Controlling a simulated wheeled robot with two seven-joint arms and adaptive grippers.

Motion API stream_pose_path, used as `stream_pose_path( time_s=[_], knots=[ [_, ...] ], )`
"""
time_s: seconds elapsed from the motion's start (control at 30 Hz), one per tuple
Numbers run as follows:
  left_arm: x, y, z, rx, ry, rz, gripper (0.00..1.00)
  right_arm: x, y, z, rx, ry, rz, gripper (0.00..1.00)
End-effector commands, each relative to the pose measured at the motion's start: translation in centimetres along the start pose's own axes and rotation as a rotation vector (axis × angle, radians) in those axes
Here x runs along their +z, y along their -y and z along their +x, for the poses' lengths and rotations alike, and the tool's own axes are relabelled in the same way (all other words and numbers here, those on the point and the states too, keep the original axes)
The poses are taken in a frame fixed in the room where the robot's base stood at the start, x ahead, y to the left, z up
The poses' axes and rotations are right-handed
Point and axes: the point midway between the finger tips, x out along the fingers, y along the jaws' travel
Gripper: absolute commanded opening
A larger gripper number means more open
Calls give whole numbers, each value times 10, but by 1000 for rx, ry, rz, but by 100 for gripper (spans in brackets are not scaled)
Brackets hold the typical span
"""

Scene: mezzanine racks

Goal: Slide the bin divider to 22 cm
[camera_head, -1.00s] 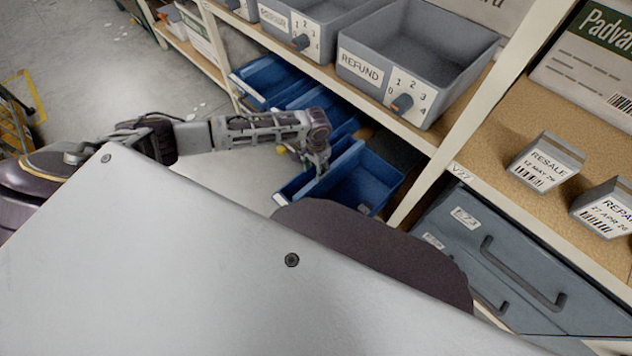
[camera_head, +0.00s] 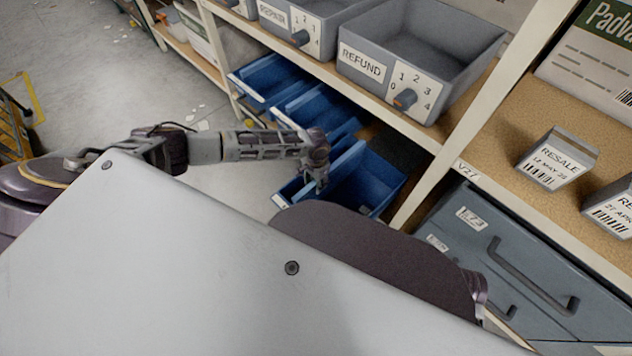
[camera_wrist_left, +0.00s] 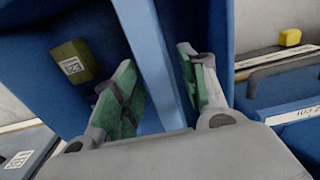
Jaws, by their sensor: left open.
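The blue bin (camera_head: 384,180) sits on the low shelf in the head view, with my left gripper (camera_head: 319,178) reaching down at its left part. In the left wrist view, the divider is a blue upright plate (camera_wrist_left: 148,50). My left gripper (camera_wrist_left: 158,92) is open, with one green-padded finger on each side of this plate. Whether either pad touches it, I cannot tell. A small olive-green block (camera_wrist_left: 74,62) with a square code label is in the bin, left of the plate. My right gripper is not in view.
More blue bins (camera_head: 268,80) stand along the low shelf. Grey bins, including one labelled REFUND (camera_head: 362,64), stand on the shelf above. A yellow piece (camera_wrist_left: 290,38) sits on an edge at right in the wrist view. A pale upright (camera_head: 425,190) stands right of the blue bin.

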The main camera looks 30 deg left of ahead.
Motion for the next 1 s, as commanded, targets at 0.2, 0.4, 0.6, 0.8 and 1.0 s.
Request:
stream_pose_path(
  time_s=[0.2, 0.4, 0.6, 0.8, 1.0],
  knots=[
    [0, 0, 0, 0, 0, 0, 38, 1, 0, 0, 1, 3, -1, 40],
    [0, 0, 0, 0, 0, 0, 12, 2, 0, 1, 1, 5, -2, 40],
    [0, 0, 0, 0, 0, 0, 0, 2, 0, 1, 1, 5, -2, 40],
    [0, -1, -1, 0, 0, 0, 0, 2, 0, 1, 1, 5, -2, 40],
    [-1, -6, -2, 2, -1, 1, 0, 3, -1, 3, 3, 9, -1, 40]
  ],
)
